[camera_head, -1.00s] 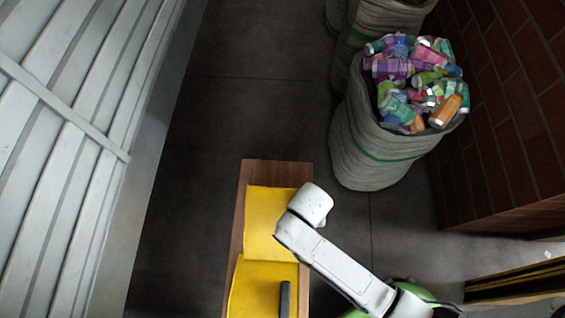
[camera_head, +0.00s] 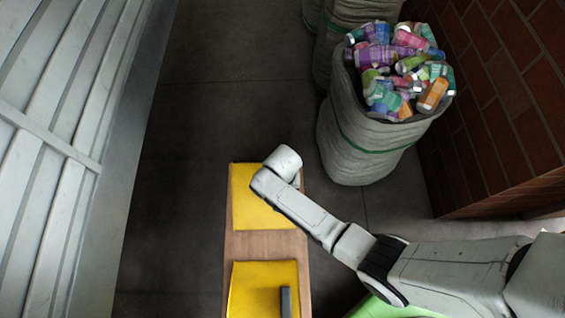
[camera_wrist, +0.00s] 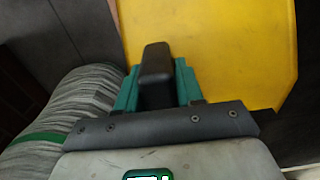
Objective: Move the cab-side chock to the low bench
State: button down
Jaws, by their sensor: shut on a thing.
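Two yellow chocks show in the head view at a narrow wooden bench. The upper yellow chock (camera_head: 258,208) is over the bench's far end, partly under my arm. The lower yellow chock (camera_head: 255,287), with a dark upright handle, is near the picture's bottom edge. Bare wood (camera_head: 265,246) of the bench shows between them. In the wrist view my gripper (camera_wrist: 157,84) has its green fingers shut on the black handle (camera_wrist: 155,62) of a yellow chock (camera_wrist: 225,45). My arm hides this grip in the head view. I cannot tell the held chock's height above the wood.
A grey sack (camera_head: 365,150) full of coloured cans stands right of the bench's far end, with more sacks behind. A brick wall (camera_head: 500,110) is at right. A pale slatted metal panel (camera_head: 65,130) is at left. Dark floor (camera_head: 180,190) between panel and bench is clear.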

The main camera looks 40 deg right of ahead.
jog(key=shift+w+f+b, duration=0.15)
jog(key=shift+f+b, duration=0.15)
jog(key=shift+f, duration=0.55)
jog(key=shift+w+f+b, duration=0.1)
jog(key=shift+f+b, duration=0.15)
jog(key=shift+f, duration=0.65)
jog(key=c, duration=0.7)
grip_release()
jog(key=shift+s, duration=0.1)
notch_tip(320, 180, up, 12)
jog(key=p, duration=0.3)
jog(key=shift+p, duration=0.35)
jog(key=s+d+r+n, duration=0.2)
jog(key=s+r, duration=0.3)
jog(key=s+d+r+n, duration=0.2)
jog(key=s+d+r, duration=0.1)
jog(key=s+r, duration=0.2)
jog(key=s+d+r+n+t, duration=0.1)
jog(key=s+d+r+n, duration=0.1)
jog(key=s, duration=0.4)
jog(key=shift+s+d+r+n, duration=0.15)
jog(key=shift+d+r+n, duration=0.1)
jog(key=shift+r, duration=0.45)
jog(key=shift+s+d+r+n, duration=0.15)
jog(key=shift+d+r, duration=0.1)
jog(key=shift+r, duration=0.45)
jog(key=shift+r, duration=0.1)
